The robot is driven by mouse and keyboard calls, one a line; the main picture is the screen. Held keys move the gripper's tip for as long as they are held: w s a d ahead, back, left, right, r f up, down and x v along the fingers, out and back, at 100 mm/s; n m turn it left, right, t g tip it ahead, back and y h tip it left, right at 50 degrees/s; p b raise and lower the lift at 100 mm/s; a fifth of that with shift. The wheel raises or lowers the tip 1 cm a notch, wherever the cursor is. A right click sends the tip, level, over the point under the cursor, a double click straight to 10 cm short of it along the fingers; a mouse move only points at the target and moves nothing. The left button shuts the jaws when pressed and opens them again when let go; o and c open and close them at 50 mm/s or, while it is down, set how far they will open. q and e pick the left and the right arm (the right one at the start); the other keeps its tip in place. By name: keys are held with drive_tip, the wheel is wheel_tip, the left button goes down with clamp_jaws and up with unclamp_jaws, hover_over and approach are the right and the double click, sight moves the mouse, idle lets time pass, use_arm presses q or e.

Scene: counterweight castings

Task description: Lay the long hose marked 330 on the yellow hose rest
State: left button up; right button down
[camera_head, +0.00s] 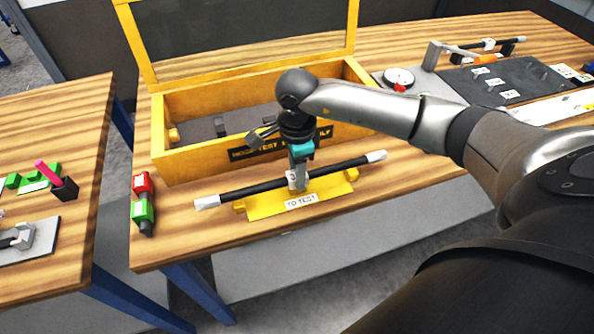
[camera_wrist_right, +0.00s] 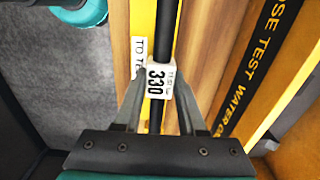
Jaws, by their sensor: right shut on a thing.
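The long hose (camera_head: 248,189) is black with white ends and runs slantwise above the yellow hose rest (camera_head: 266,209), which bears a "TO TEST" label. My right gripper (camera_head: 297,180) points down and is shut on the middle of the hose. In the right wrist view the fingers flank the white tag (camera_wrist_right: 158,79) reading 330, and the hose (camera_wrist_right: 166,28) runs along the yellow rest (camera_wrist_right: 142,14). Both hose ends reach past the rest. I cannot tell whether the hose touches the rest or is slightly above it. My left gripper is not in view.
A yellow test box (camera_head: 190,165) with a raised clear lid stands right behind the rest. A red block (camera_head: 142,183) and a green block (camera_head: 143,210) are at the left table edge. A gauge (camera_head: 399,77) and a dark mat (camera_head: 520,82) are at right.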

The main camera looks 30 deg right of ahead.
drive_tip(key=shift+f+b, duration=0.5)
drive_tip(key=shift+c, duration=2)
unclamp_jaws()
drive_tip(key=shift+f, duration=0.1)
drive_tip(key=shift+r+p, duration=2.45)
drive_tip(key=shift+r, duration=1.15)
